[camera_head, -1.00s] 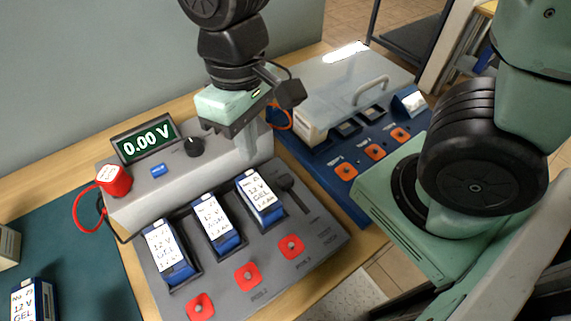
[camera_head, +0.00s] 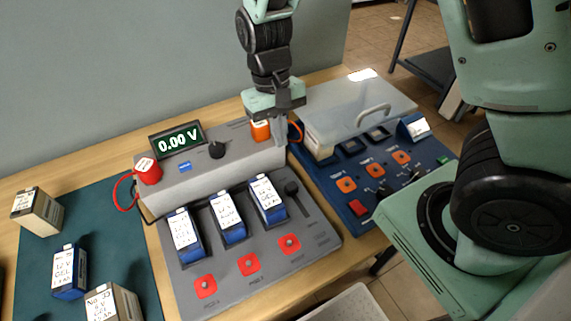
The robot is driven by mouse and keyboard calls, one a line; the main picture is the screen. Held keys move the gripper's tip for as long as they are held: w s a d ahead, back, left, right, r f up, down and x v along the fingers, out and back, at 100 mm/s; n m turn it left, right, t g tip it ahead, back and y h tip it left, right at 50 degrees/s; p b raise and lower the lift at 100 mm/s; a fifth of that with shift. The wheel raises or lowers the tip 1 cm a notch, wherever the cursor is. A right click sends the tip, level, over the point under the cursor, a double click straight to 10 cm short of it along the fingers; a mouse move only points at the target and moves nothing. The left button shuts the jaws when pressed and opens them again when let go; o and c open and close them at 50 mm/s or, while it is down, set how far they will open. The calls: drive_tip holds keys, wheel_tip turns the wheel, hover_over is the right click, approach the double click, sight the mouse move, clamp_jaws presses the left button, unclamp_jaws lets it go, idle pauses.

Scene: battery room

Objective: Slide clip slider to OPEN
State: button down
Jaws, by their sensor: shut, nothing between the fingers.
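A grey test panel (camera_head: 213,288) lies on the bench. A black slider knob (camera_head: 292,187) sits at the upper end of a slot at its right; I take this as the clip slider, but its markings are too small to read. My gripper (camera_head: 279,133) is shut and empty. It points down at the right end of the grey raised housing (camera_head: 215,184), above and behind the slider and apart from it. An orange clip (camera_head: 260,131) stands just left of the fingers; whether they touch cannot be told. The display (camera_head: 178,141) reads 0.00 V.
Three blue batteries (camera_head: 228,222) sit in the panel's slots, above red buttons (camera_head: 249,265). A red clip (camera_head: 148,171) with a cable is at left. A blue unit (camera_head: 357,208) with a clear lid (camera_head: 350,105) stands at right. More batteries (camera_head: 69,271) are on the green mat (camera_head: 113,205).

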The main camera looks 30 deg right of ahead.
sight(291, 189)
drive_tip(key=p+x, duration=0.1)
drive_tip(key=x, duration=0.9)
